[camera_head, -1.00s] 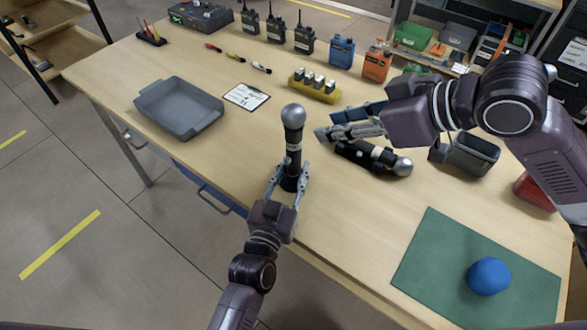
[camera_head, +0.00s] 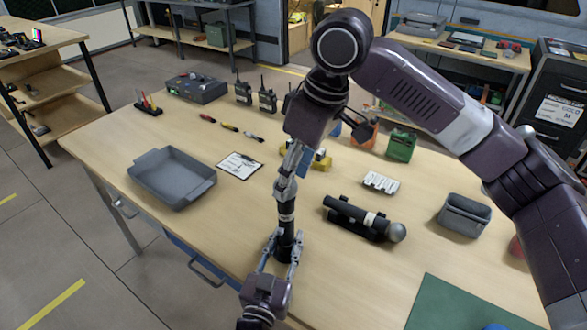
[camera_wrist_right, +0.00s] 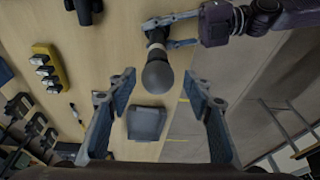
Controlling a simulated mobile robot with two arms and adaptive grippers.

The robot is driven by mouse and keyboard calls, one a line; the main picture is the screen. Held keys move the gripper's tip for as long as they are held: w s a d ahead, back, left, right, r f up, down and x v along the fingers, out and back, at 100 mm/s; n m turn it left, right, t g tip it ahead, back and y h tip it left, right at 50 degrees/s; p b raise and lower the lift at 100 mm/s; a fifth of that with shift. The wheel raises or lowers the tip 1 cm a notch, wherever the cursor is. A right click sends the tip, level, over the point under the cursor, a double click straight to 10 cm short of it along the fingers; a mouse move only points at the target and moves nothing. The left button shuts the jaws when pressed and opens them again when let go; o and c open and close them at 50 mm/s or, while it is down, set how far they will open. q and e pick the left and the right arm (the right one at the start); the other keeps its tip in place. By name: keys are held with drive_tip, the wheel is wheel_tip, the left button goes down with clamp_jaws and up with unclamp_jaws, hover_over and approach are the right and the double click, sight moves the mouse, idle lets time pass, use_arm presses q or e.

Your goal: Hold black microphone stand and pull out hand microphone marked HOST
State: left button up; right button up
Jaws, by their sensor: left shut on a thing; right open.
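A hand microphone (camera_head: 286,208) with a pale band stands upright in a black stand (camera_head: 285,246) near the table's front edge. My left gripper (camera_head: 286,239) is shut around the stand low down. My right gripper (camera_head: 287,178) is open above the microphone, pointing down, and partly hides its head in the head view. In the right wrist view the grey ball head (camera_wrist_right: 158,75) lies between the two spread fingers, with no clear contact. A second microphone (camera_head: 362,214) with a silver head lies in a black holder to the right. No HOST marking is readable.
A grey tray (camera_head: 172,178) and a clipboard (camera_head: 240,165) lie to the left. A grey bin (camera_head: 464,215) and a green mat (camera_head: 465,305) are to the right. Radios (camera_head: 267,100) and a yellow battery holder (camera_head: 321,162) stand behind my right gripper.

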sight(286, 210)
drive_tip(key=shift+w+r+h, duration=0.1)
drive_tip(key=shift+r+h, duration=0.5)
drive_tip(key=f, duration=0.4)
drive_tip(key=a+f, duration=0.1)
drive_tip(key=f, duration=0.2)
drive_tip(key=w+f, duration=0.1)
drive_tip(key=f, duration=0.3)
drive_tip(key=shift+a+f, duration=0.25)
drive_tip(key=shift+f, duration=0.1)
clamp_jaws()
